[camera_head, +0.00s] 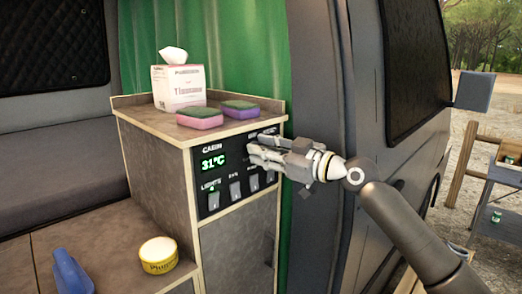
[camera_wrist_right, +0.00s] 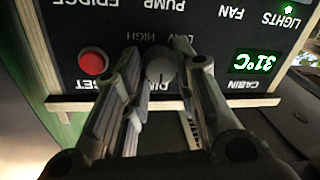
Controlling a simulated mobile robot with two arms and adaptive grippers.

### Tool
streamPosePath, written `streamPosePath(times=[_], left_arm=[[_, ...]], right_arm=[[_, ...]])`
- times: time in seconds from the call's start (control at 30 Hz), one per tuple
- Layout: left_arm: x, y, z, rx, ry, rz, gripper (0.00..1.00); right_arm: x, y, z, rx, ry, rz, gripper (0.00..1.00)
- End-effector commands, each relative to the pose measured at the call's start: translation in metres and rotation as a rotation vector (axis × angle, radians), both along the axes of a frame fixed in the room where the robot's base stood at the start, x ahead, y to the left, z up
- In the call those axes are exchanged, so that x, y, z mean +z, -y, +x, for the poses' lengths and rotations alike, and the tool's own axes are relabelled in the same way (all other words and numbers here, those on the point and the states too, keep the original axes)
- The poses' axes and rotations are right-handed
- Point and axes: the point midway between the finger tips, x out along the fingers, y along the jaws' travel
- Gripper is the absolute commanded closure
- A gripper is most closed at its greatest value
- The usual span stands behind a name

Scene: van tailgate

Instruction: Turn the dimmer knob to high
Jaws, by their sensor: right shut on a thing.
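In the right wrist view, the panel lettering appears upside down, with LOW and HIGH marked beside the knob. My right gripper (camera_wrist_right: 165,62) is shut on the knob, with one finger on each side of it. In the head view my right gripper (camera_head: 256,150) reaches the panel's upper right from the right, and its fingers hide the knob. Which way the knob points is not clear. My left gripper is not in view.
A red reset button (camera_wrist_right: 93,63) sits close beside the fingers. Switches (camera_head: 235,191) line the panel's lower part, with a 31°C display (camera_head: 213,162) at left. On the cabinet top are a tissue box (camera_head: 180,88) and two sponges (camera_head: 200,118). The van's door pillar (camera_head: 335,110) stands close to my right arm.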

Motion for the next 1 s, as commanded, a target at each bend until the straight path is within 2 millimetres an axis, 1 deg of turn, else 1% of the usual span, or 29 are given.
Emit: streamPosePath(times=[0.17, 0.37, 0.67, 1.0], left_arm=[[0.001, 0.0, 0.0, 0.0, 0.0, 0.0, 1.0], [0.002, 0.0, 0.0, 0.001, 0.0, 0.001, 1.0], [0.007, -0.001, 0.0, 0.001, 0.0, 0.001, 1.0], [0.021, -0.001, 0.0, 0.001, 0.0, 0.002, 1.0]], right_arm=[[0.0, 0.0, 0.0, -0.001, -0.017, 0.018, 0.97], [0.001, 0.0, 0.001, 0.0, -0.078, 0.082, 0.97], [0.001, 0.0, 0.0, -0.001, -0.257, 0.262, 0.97], [0.001, 0.0, 0.0, -0.001, -0.487, 0.491, 0.97]])
